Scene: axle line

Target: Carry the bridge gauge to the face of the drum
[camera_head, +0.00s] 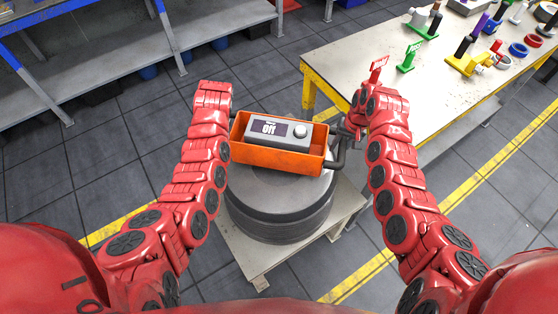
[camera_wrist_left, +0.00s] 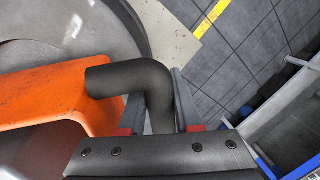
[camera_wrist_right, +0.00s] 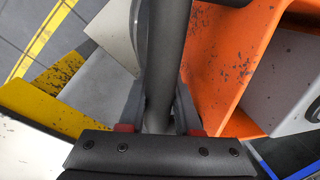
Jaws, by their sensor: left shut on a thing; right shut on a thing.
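The bridge gauge is an orange, open-topped frame (camera_head: 275,157) holding a grey box with a display, with a dark bent handle at each end. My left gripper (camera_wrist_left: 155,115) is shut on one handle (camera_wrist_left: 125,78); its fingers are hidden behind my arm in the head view. My right gripper (camera_head: 350,128) is shut on the other handle (camera_head: 336,162), also seen in the right wrist view (camera_wrist_right: 167,60). The gauge looks roughly level over the grey round drum (camera_head: 285,218), covering part of its top. I cannot tell whether they touch.
The drum stands on a pale pallet (camera_head: 257,272). A yellow-edged workbench (camera_head: 420,90) at the right carries a red tag (camera_head: 378,63), a green tag (camera_head: 410,58) and several coloured parts. A blue-framed shelf (camera_head: 125,65) stands at the upper left. Tiled floor lies between.

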